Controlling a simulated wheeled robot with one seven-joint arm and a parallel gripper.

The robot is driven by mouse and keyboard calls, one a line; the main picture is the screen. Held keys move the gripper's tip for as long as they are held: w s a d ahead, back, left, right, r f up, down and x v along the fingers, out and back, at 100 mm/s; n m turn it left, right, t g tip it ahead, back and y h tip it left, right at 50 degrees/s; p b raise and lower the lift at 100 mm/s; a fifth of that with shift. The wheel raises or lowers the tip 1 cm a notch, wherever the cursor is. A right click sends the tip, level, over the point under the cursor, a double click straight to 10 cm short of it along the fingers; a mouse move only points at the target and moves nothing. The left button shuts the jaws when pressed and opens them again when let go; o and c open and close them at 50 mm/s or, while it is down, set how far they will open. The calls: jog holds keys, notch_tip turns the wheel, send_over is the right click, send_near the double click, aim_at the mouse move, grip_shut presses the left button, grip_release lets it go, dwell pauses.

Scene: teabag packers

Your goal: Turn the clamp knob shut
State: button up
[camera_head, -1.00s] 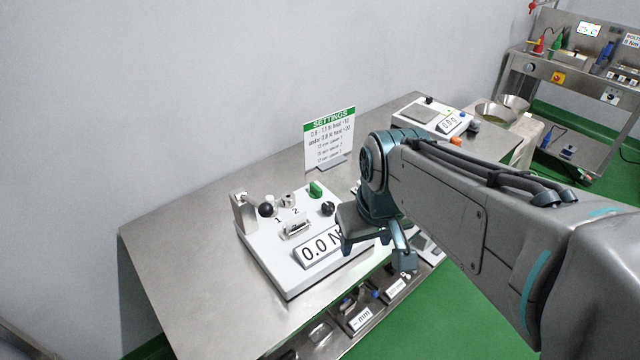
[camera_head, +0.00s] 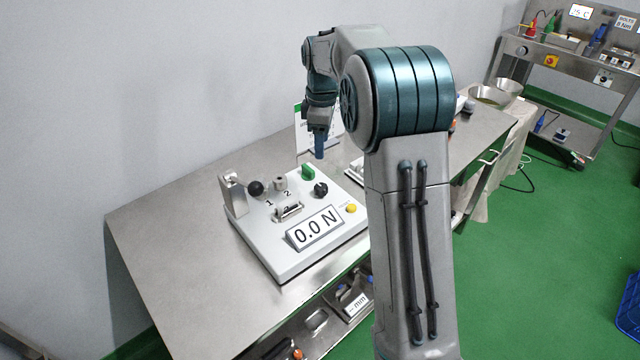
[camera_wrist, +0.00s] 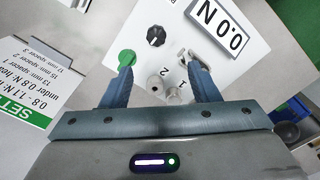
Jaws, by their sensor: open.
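A white test fixture (camera_head: 285,262) stands on the steel table, with a display reading 0.0 N. It carries a green knob (camera_head: 308,172) and a black fluted knob (camera_head: 321,189); no label shows which is the clamp knob. In the wrist view, the green knob (camera_wrist: 126,57) is just beyond the left fingertip, and the black knob (camera_wrist: 155,36) is farther off, between the finger lines. My gripper (camera_wrist: 158,70) is open and empty, its fingers apart. In the head view, my gripper (camera_head: 320,146) points down above the back of the fixture, near the green knob.
A black ball (camera_head: 256,188) and an upright metal bracket (camera_head: 233,194) stand at the fixture's left. A grey post (camera_head: 280,184) is beside the numbers 1 and 2. The settings sign (camera_wrist: 35,85) stands close to my gripper. The table's left part is clear.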

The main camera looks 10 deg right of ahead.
aim_at(321, 186)
jog(key=shift+n, duration=0.3)
jog(key=f, duration=0.9)
jog(key=w+f, duration=0.1)
jog(key=f, duration=0.4)
jog(key=shift+f, duration=0.3)
jog(key=c, duration=1)
